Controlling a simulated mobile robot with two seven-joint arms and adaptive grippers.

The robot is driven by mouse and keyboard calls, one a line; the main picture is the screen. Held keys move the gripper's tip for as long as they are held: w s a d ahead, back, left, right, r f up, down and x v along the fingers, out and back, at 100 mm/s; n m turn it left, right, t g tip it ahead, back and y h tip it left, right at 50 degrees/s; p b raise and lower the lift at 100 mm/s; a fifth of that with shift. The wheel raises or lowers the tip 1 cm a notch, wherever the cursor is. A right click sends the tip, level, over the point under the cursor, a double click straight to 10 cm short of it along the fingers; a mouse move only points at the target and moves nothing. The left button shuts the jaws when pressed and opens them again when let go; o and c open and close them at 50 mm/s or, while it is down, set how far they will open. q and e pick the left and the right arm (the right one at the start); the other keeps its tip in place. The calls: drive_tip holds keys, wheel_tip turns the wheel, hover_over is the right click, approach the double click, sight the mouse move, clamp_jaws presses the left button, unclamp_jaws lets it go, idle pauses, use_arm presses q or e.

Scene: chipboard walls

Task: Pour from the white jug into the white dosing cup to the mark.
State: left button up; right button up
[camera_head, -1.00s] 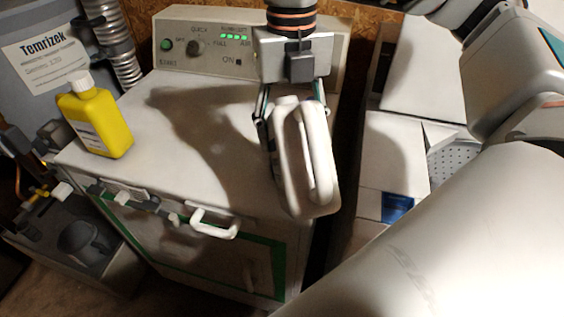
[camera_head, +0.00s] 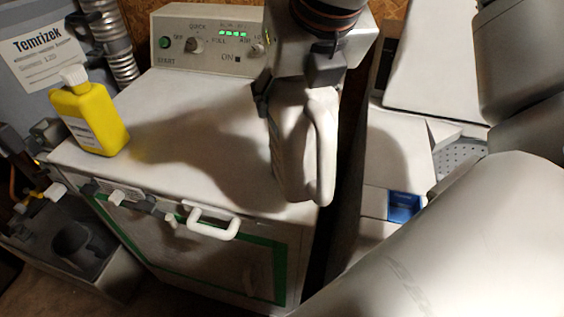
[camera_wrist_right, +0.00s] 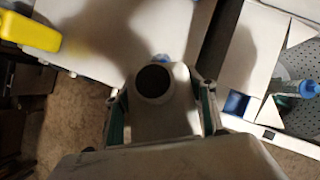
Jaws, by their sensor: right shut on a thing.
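The white jug (camera_head: 322,150) hangs over the right front part of the white machine top in the head view, with its handle on the right. My right gripper (camera_head: 296,92) is shut on it from above. In the right wrist view the jug's round dark mouth (camera_wrist_right: 153,82) shows between the two fingers of the gripper (camera_wrist_right: 162,95). The jug looks roughly upright; its liquid level cannot be seen. I cannot make out the white dosing cup or its mark in either view. My left gripper is not in view.
A yellow bottle (camera_head: 91,118) with a white cap stands on the machine top (camera_head: 180,100) at left. A control panel (camera_head: 208,45) is behind. A white handle (camera_head: 212,222) sticks out in front. A blue compartment (camera_head: 403,206) and perforated tray (camera_head: 458,160) are right.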

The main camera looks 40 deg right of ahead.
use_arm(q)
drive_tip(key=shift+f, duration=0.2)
use_arm(e)
drive_tip(key=shift+r+t, duration=0.25)
drive_tip(key=shift+t, duration=0.05)
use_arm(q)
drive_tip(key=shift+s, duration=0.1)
use_arm(e)
drive_tip(key=r+t+b, duration=0.1)
drive_tip(key=r+b, duration=0.1)
drive_tip(key=b, duration=0.1)
drive_tip(key=shift+w+h, duration=0.1)
drive_tip(key=shift+h, duration=0.3)
drive_tip(key=shift+r+t+b, duration=0.35)
drive_tip(key=shift+r+t, duration=0.15)
drive_tip(key=shift+t, duration=0.1)
drive_tip(key=shift+r, duration=0.2)
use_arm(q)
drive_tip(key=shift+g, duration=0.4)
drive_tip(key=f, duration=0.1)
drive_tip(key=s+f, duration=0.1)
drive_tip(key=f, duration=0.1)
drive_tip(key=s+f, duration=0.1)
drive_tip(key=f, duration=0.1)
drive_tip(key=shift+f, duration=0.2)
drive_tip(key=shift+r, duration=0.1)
